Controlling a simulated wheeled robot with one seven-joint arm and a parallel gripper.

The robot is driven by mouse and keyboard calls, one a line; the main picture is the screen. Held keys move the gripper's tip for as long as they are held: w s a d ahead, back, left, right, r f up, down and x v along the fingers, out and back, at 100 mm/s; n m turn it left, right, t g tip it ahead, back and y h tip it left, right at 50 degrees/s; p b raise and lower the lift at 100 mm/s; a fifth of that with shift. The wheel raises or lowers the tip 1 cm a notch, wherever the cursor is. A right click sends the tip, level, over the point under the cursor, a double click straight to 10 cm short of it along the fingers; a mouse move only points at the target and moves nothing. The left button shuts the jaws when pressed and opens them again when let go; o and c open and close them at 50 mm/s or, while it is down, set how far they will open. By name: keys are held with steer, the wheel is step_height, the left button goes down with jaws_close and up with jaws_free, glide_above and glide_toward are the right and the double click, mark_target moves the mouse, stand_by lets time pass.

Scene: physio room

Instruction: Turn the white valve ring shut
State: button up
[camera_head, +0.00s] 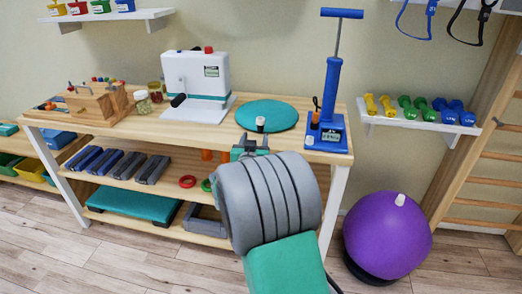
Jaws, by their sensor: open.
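A small white ring-like piece (260,121) with a dark lower part stands at the front edge of a round teal cushion (270,114) on the wooden table; I take it for the valve ring, but it is too small to tell how far it is turned. My gripper (250,142) is at the table's front edge, just below and in front of that piece. It is open, and no object shows between its fingers. My grey and teal arm hides its lower side. I cannot tell whether the fingers touch the ring.
A blue pump (329,100) stands right of the cushion, a white machine (196,76) left of it. A wooden block set (97,103) and jars (144,102) stand farther left. Dumbbells (410,108) lie on a wall shelf (418,124). A purple ball (387,235) sits on the floor right.

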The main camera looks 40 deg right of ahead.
mark_target(260, 125)
steer(key=shift+h, duration=0.3)
steer(key=x, duration=0.8)
steer(key=shift+d+r, duration=0.15)
steer(key=shift+d, duration=0.25)
jaws_close()
